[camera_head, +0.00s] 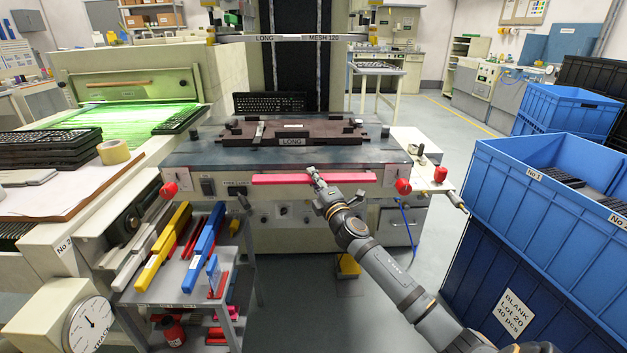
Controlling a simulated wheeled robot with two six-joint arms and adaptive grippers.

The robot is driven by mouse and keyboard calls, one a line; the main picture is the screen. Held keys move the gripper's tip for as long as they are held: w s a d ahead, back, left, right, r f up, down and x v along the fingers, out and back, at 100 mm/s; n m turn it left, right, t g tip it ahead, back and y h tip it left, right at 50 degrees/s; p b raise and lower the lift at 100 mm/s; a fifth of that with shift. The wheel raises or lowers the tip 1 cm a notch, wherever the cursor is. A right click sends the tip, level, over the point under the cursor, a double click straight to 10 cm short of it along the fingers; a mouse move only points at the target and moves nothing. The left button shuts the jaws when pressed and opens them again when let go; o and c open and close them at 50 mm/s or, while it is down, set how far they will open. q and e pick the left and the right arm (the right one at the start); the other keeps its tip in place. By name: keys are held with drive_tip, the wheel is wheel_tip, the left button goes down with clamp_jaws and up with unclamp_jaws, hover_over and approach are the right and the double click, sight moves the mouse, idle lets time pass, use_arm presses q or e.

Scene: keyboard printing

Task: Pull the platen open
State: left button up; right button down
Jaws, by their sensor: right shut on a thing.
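The platen (200,149) is the dark flat plate on the front of the printing machine. It bears a brown fixture (345,131) with a "LONG" label. A pink-red bar handle (283,179) runs along the machine's front just below the platen. My right gripper (316,177) reaches in from the lower right and is shut on the handle, right of its middle. Its fingers hide a small part of the bar. My left gripper is not in view.
Red knobs (403,186) flank the handle. A rack with yellow and blue bars (207,235) stands at the lower left. Blue crates (540,207) stand close on the right, near my arm. Floor (330,310) is open in front of the machine.

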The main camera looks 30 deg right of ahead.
drive_tip(key=shift+f, duration=0.3)
drive_tip(key=c, duration=1.7)
unclamp_jaws()
drive_tip(key=shift+s+a, duration=0.1)
drive_tip(key=o, duration=0.4)
drive_tip(key=shift+s+r, duration=0.1)
drive_tip(key=shift+r, duration=0.1)
drive_tip(key=v, duration=1.2)
